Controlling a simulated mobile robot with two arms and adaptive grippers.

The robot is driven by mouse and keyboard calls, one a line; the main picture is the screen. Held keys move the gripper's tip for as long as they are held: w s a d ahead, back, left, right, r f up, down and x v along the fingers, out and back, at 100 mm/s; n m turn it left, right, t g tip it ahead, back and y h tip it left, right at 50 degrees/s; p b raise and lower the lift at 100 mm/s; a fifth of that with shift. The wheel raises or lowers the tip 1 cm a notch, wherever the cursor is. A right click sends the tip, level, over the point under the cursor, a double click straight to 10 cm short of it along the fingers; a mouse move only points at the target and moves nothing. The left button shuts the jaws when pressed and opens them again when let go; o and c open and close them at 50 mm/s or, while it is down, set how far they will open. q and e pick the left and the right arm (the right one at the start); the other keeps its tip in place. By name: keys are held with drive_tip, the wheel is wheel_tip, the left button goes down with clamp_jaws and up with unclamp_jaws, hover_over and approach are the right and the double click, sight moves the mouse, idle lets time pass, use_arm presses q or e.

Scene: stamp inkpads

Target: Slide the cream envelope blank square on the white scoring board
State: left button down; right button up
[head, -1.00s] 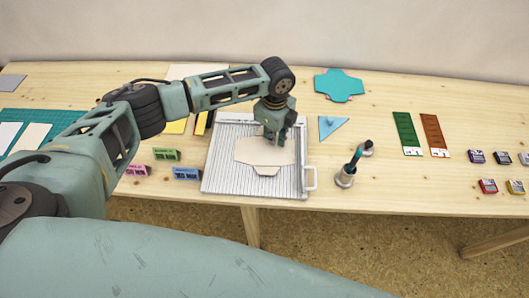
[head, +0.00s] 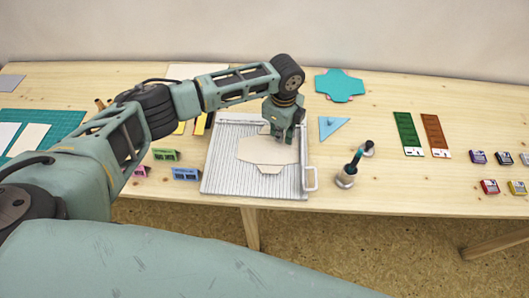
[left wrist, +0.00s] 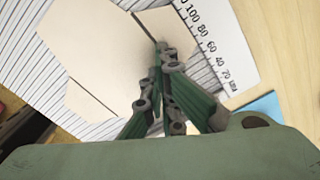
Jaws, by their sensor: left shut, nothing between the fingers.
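The cream envelope blank (head: 262,152) lies flat on the ribbed white scoring board (head: 220,178), right of its middle, with a flap toward the board's front edge. The left wrist view also shows the blank (left wrist: 105,55) over the board's grooves. My left gripper (head: 278,139) is shut and empty, pointing down with its tips at the blank's back right part. In the left wrist view the closed tips (left wrist: 160,58) appear to touch the blank. My arm hides part of the board's back edge.

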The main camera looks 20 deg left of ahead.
use_arm(q)
drive_tip(key=shift+d, duration=0.35)
drive_tip(key=shift+w+d, duration=0.1)
drive_tip(key=shift+w+d, duration=0.15)
drive_tip(key=shift+d, duration=0.3)
drive_tip(key=shift+d, duration=0.15)
drive_tip(key=shift+w+d, duration=0.2)
drive_tip(key=shift+d, duration=0.05)
drive_tip(key=shift+d, duration=0.1)
idle(0.5)
drive_tip(key=shift+w+d, duration=0.1)
drive_tip(key=shift+d, duration=0.2)
